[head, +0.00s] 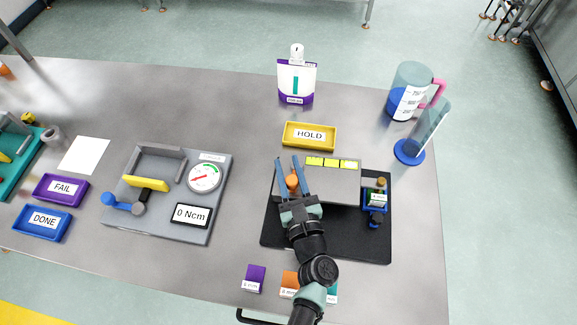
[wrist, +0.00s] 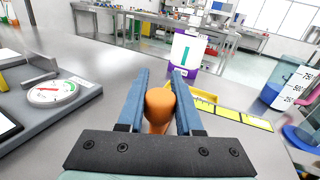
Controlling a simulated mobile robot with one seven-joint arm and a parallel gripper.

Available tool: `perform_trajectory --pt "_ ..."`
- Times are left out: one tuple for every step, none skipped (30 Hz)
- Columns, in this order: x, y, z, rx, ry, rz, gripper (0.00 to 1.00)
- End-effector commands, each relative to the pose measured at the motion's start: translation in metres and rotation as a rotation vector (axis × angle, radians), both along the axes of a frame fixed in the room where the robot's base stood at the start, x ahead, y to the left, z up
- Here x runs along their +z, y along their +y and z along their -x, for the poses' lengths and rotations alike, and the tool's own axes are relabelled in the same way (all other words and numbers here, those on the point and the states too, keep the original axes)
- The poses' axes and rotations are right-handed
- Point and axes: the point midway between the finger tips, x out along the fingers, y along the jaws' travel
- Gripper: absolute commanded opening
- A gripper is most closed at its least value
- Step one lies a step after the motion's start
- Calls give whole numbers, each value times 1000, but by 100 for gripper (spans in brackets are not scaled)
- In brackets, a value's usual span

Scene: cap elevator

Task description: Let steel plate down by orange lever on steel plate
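The steel plate (head: 334,194) is a flat grey slab over the black base (head: 345,238), its far edge bearing several yellow labels. The orange lever's round knob (head: 293,181) shows at the plate's left part; in the wrist view the orange knob (wrist: 158,108) is between my blue fingers. My gripper (head: 288,158) has its fingers apart, one on each side of the knob, close to it. I cannot tell whether they touch it. The lower part of the lever is hidden by my gripper.
A yellow HOLD tray (head: 310,136) lies behind the plate. A blue device (head: 376,198) stands at its right. A grey gauge fixture (head: 170,205) is at left. A jug (head: 411,90) and a cylinder (head: 428,130) stand back right. Coloured cards (head: 254,279) lie in front.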

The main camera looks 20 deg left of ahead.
Motion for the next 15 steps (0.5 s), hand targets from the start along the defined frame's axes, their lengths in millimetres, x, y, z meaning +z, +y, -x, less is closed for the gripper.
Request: perform_trajectory --pt "0 0 0 0 0 0 23" --pt "0 0 0 0 0 0 18" --pt "0 0 0 0 0 0 11" --pt "0 0 0 0 0 0 5" --pt "0 0 0 0 0 0 0" --pt "0 0 0 0 0 0 0" --pt "0 0 0 0 0 0 0" --pt "0 0 0 0 0 0 0" --pt "0 0 0 0 0 0 0" --pt "0 0 0 0 0 0 0" --pt "0 0 0 0 0 0 0" --pt "0 0 0 0 0 0 0" --pt "0 0 0 0 0 0 0" --pt "0 0 0 0 0 0 0" --pt "0 0 0 0 0 0 0"
